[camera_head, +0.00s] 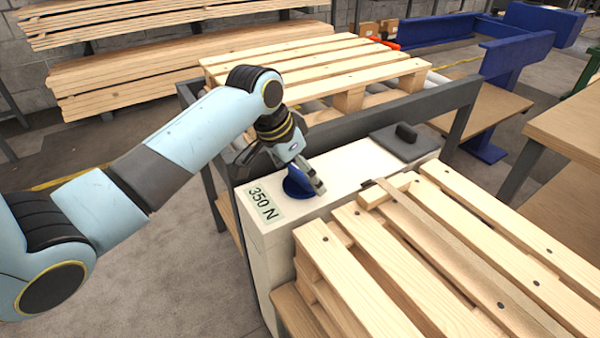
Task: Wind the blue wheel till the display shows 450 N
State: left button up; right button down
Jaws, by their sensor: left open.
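The blue wheel (297,183) sits on top of a cream-coloured cabinet (345,172). The display (265,204) lies on the cabinet top beside the wheel, at its left, and reads 350 N. My left gripper (305,187) comes down over the wheel from above. Its fingers are open, with one finger at the wheel's right side. The gripper hides part of the wheel, and I cannot tell whether the fingers touch it. My right gripper is not in view.
A wooden pallet (400,270) stands close at the cabinet's front right. A dark plate with a handle (406,138) lies at the cabinet's back right. A grey rail (400,112) runs behind, with another pallet (335,62) beyond it. Floor at lower left is clear.

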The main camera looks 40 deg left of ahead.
pick_arm(q)
jog(key=c, duration=1.2)
jog(key=shift+o, duration=0.2)
jog(key=shift+r+m+h+p, duration=0.2)
jog(key=shift+m+h+p, duration=0.1)
jog(key=shift+m+p, duration=0.6)
jog(key=shift+a+m+h+p, duration=0.1)
jog(key=shift+m+h+p, duration=0.2)
jog(key=shift+m+p, duration=0.3)
jog(key=shift+f+m+g+h+p, duration=0.15)
jog(key=shift+m+g+h+p, duration=0.3)
jog(key=shift+m, duration=0.65)
jog(key=shift+m+g, duration=0.35)
jog(key=shift+m, duration=0.75)
